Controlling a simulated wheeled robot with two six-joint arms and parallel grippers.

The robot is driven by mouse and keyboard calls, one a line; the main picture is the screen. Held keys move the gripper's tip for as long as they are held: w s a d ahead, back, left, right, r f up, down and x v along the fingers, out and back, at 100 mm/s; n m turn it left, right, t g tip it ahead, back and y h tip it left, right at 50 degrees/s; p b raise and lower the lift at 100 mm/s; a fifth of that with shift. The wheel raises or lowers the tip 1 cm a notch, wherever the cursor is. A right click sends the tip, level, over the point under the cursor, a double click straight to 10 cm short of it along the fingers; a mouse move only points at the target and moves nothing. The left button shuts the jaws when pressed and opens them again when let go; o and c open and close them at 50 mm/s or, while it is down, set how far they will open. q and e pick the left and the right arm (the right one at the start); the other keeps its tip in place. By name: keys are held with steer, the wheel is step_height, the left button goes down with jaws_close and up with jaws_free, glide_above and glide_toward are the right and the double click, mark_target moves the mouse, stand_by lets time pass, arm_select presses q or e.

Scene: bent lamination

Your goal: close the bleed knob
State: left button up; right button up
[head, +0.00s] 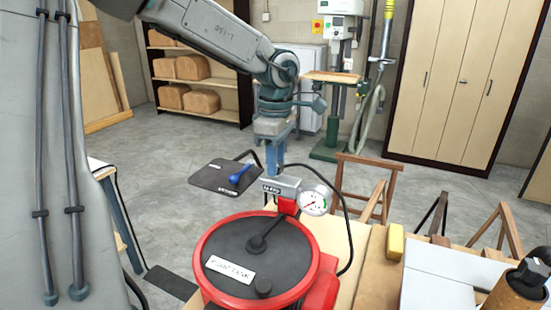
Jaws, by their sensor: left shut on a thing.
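A red pot (207,262) with a black lid stands in front of me. Behind it sits a small grey block (288,185) with a dark label too small to read, a red part (287,206) below it and a round white gauge (314,201) at its right. My left gripper (273,176) reaches down from above, shut at the grey block. The bleed knob is not distinct; it appears hidden between the fingers. How far it is turned cannot be seen. My right gripper is not in view.
A black lever (264,236) lies across the lid. A black hose (349,225) runs right of the gauge. A dark panel with a blue tool (240,175) lies beyond. A yellow block (395,242) and a white board (440,272) are at the right. Wooden trestles stand behind.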

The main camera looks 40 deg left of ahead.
arm_select(q)
steer(key=m, duration=0.4)
steer(key=shift+m, duration=0.3)
steer(key=shift+m+p, duration=0.55)
steer(key=shift+m, duration=2.05)
steer(key=shift+f, duration=0.1)
steer(key=o, duration=1)
steer(key=shift+c, duration=0.2)
steer(key=shift+r, duration=0.2)
